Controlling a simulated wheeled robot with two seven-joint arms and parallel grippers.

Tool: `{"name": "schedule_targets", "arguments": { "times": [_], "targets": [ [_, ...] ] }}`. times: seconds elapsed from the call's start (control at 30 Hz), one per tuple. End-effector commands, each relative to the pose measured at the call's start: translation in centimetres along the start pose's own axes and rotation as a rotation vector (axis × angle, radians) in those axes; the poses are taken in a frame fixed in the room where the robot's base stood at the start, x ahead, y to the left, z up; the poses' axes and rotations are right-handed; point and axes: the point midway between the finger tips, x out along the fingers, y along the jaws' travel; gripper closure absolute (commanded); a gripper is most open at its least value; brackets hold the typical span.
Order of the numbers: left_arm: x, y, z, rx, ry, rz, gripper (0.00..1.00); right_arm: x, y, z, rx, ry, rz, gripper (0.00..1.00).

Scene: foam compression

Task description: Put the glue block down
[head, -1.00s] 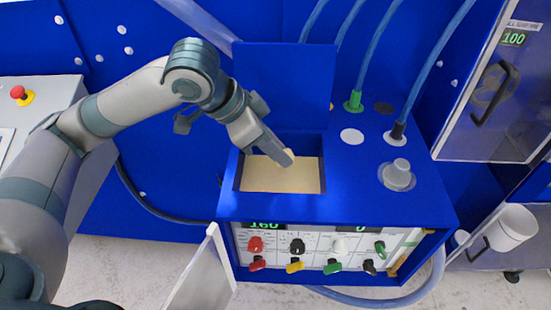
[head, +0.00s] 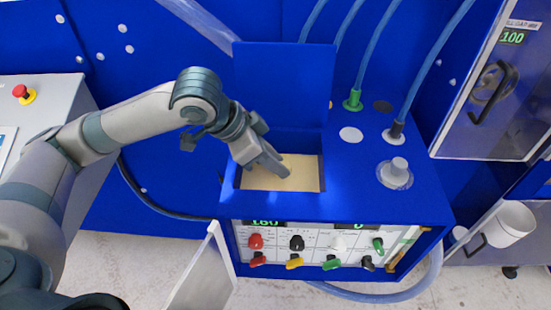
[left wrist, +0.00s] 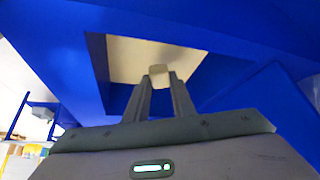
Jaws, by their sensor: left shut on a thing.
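In the left wrist view a small pale tan glue block (left wrist: 158,71) sits between the fingertips of my left gripper (left wrist: 159,82), which is shut on it. In the head view my left gripper (head: 277,170) points down into the square opening in the top of the blue machine (head: 350,195), over a cream-coloured surface (head: 290,182) inside. The fingers hide the block in the head view. I cannot tell whether the block touches the cream surface. My right gripper is not in view.
A raised blue lid (head: 283,85) stands behind the opening. Hoses rise from the machine top, with a clear knob-like fitting (head: 395,173) at right. A panel with coloured knobs (head: 310,250) is in front. A white door (head: 203,275) stands open at front left.

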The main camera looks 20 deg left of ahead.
Motion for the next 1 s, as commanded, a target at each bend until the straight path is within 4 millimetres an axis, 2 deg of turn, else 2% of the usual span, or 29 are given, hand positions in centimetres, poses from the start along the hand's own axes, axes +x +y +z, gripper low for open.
{"name": "schedule_targets", "arguments": {
  "times": [0.77, 0.8, 0.87, 1.0],
  "targets": [
    [1.0, 0.0, 0.6, 0.000, 0.001, -0.001, 0.99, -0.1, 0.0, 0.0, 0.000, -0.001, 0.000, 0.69],
    [1.0, 0.0, 0.6, 0.000, 0.001, -0.001, 0.75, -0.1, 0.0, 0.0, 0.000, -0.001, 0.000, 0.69],
    [1.0, 0.0, 0.6, 0.000, 0.001, 0.000, 0.61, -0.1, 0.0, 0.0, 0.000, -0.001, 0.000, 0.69],
    [1.0, 0.0, 0.6, 0.000, 0.001, -0.001, 0.59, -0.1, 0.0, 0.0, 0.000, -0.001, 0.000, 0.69]
  ]
}}
